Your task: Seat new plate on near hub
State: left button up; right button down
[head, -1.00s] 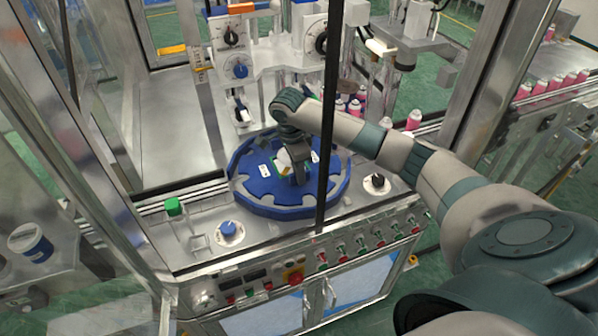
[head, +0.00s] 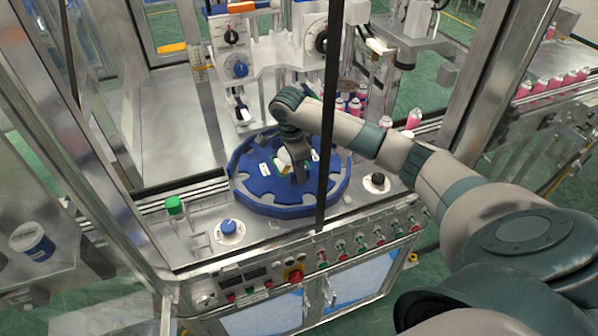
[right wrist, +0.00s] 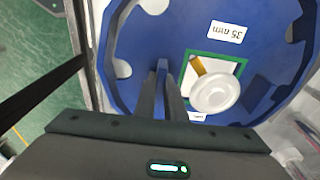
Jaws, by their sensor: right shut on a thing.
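The blue notched plate (head: 252,190) is over the middle of the machine deck. In the right wrist view the plate (right wrist: 140,28) carries a "35 mm" label and a green-edged square opening. A white round hub top (right wrist: 215,94) and a tan piece (right wrist: 198,66) show at that opening. My right gripper (head: 298,176) reaches down onto the plate beside the hub. In the right wrist view its fingers (right wrist: 162,92) are shut on a narrow blue upright part of the plate. I cannot tell whether the plate rests fully down. My left gripper is not in view.
A dark upright post (head: 328,120) crosses in front of my right arm. Blue knob (head: 228,228), black knob (head: 377,181) and a green-capped bottle (head: 174,206) stand around the plate. Pink cans (head: 414,119) stand behind. The crimping head (head: 237,70) is above the far side.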

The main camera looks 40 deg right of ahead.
jog(key=shift+f, duration=0.6)
dwell(0.5)
jog(key=c, duration=1.7)
grip_release()
jog(key=shift+c, duration=0.2)
jog(key=shift+f, duration=0.1)
jog(key=shift+r, duration=0.2)
jog(key=shift+a+r+b, duration=0.15)
jog(key=shift+r+b, duration=0.2)
jog(key=shift+r, duration=0.25)
jog(key=r, duration=0.1)
jog(key=r+b, duration=0.1)
jog(key=r, duration=0.2)
jog(key=shift+w+a+b, duration=0.15)
jog(key=shift+a+b, duration=0.1)
jog(key=shift+b, duration=0.05)
notch_tip(320, 180, up, 12)
jog(key=a, duration=0.1)
jog(key=shift+a, duration=0.15)
jog(key=shift+f, duration=0.1)
